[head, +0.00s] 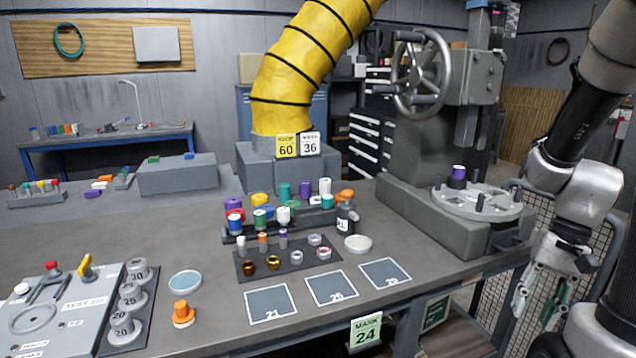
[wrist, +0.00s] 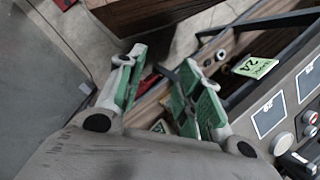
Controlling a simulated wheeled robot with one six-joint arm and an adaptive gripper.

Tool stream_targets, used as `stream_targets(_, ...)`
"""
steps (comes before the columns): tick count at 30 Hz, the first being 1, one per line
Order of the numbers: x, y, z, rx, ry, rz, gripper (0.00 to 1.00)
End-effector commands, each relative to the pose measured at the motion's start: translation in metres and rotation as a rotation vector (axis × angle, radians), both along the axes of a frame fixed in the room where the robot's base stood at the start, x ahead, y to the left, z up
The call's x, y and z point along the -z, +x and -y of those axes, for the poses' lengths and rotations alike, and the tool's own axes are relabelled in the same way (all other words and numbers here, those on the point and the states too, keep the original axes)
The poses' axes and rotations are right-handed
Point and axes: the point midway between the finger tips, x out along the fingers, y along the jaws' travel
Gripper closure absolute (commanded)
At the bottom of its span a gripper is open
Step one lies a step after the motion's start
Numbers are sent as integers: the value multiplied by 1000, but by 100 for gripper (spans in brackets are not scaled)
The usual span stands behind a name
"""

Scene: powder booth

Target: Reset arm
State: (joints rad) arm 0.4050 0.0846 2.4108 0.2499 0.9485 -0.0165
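My gripper (head: 541,298) hangs at the right of the head view, beyond the right end of the grey workbench (head: 225,300), with its fingers pointing down. It also shows in the wrist view (wrist: 162,65), where its two green-padded fingers stand apart with nothing between them. My arm comes down from the upper right and bends at the wrist. The gripper touches nothing that I can see.
The bench holds a dark rack (head: 315,222) of coloured parts, square pads (head: 331,288) and a test panel (head: 62,305). A press with a handwheel (head: 421,75) and round table (head: 478,203) stands left of my arm. A yellow hose (head: 300,65) hangs behind. A mesh guard (head: 559,212) is close to the gripper.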

Motion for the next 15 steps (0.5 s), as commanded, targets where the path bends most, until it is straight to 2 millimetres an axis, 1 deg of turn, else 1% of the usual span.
stream_targets(1,-19,-5,-1,-63,-51,40,65)
stream_targets(6,-72,-19,-3,-263,-209,183,65)
stream_targets(10,-106,-25,-12,-372,-299,330,65)
stream_targets(15,-142,-28,-33,-445,-342,520,65)
